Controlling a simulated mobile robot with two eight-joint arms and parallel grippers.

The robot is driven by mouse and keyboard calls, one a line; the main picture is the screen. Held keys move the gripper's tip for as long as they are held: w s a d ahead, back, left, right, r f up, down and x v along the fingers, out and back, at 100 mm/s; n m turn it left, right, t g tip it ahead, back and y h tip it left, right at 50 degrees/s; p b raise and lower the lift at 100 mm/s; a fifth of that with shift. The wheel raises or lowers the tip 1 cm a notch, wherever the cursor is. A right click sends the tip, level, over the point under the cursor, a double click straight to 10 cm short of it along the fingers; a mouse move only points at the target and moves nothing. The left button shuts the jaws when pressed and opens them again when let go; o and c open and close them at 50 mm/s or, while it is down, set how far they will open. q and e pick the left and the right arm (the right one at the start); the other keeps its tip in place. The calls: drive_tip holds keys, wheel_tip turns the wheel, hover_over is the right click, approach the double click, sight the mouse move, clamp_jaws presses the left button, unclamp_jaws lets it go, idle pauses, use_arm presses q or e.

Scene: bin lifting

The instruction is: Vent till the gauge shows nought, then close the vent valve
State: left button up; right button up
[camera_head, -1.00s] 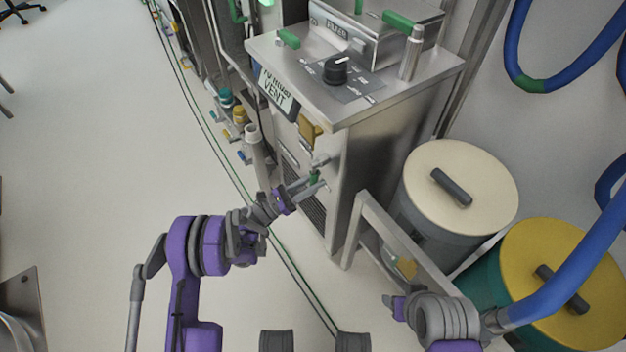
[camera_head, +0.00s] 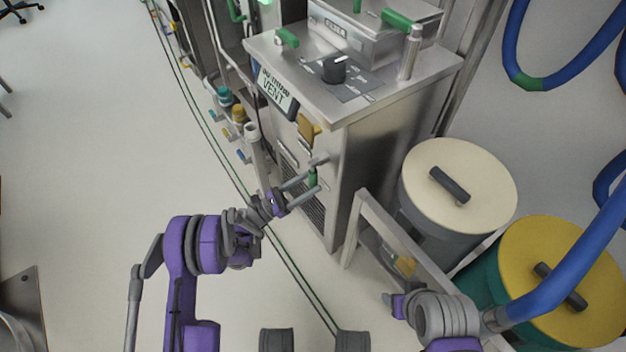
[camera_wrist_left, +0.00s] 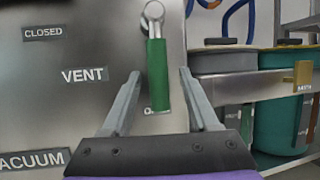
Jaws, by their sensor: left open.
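The vent valve has a green handle (camera_head: 313,178) on the front of the steel cabinet (camera_head: 385,150). In the left wrist view the handle (camera_wrist_left: 157,75) hangs straight down from its pivot, over a partly hidden label starting with O. A CLOSED label (camera_wrist_left: 42,33) is at upper left. My left gripper (camera_head: 307,187) is open, its fingers on either side of the handle with gaps showing. The display panel (camera_head: 277,92) reads VENT in its lower line; its upper line is too blurred to read. My right gripper (camera_head: 393,303) is low at right, its fingers unclear.
A cream-lidded drum (camera_head: 460,165) and a yellow-lidded drum (camera_head: 565,260) stand right of the cabinet, behind a metal frame (camera_head: 400,245). A black knob (camera_head: 334,68) is on the cabinet top.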

use_arm(q)
drive_tip(key=p+v, duration=0.1)
drive_tip(key=v, duration=0.8)
